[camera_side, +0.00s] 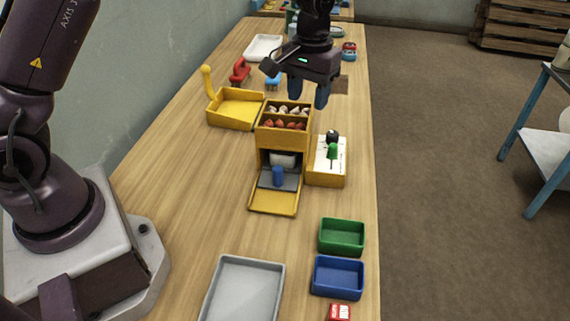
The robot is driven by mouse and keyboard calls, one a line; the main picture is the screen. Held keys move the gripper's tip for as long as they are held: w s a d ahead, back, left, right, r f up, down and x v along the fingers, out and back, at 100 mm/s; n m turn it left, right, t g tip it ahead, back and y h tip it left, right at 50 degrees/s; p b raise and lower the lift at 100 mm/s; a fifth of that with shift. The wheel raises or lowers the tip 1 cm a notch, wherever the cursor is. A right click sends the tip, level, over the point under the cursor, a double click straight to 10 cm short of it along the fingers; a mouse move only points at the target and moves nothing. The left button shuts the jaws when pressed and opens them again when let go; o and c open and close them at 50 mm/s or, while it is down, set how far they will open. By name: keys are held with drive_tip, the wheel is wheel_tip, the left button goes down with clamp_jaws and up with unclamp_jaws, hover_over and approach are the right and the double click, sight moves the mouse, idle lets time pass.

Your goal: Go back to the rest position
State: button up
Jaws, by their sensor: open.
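My gripper (308,92) hangs over the far half of the wooden table (185,165), above and just behind the yellow box. Its two blue fingers point down and stand apart, with nothing seen between them. The yellow box (283,140) has a top tray split into compartments, holding white pieces at the back and red pieces in front. Its front flap is down, and a blue cylinder (278,176) stands on the grey part inside the opening. A whitish thing lies behind the cylinder.
A yellow tray (214,117) with an upright handle is left of the box. A panel with green and black knobs (327,177) is right. Green (341,250), blue (338,292) and grey (208,311) trays are in front. Red and white items lie behind. The table's left middle is clear.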

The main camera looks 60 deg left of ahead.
drive_tip(key=s+r+m+t, duration=0.1)
drive_tip(key=s+r, duration=0.3)
drive_tip(key=s, duration=0.4)
drive_tip(key=s+r+m+t, duration=0.1)
drive_tip(key=s+r+t, duration=0.2)
drive_tip(key=s, duration=0.6)
drive_tip(key=s+a+r+m+t, duration=0.1)
drive_tip(key=s+r+m+t, duration=0.1)
drive_tip(key=s+r, duration=0.5)
drive_tip(key=shift+s, duration=0.9)
drive_tip(key=shift+a+r, duration=0.1)
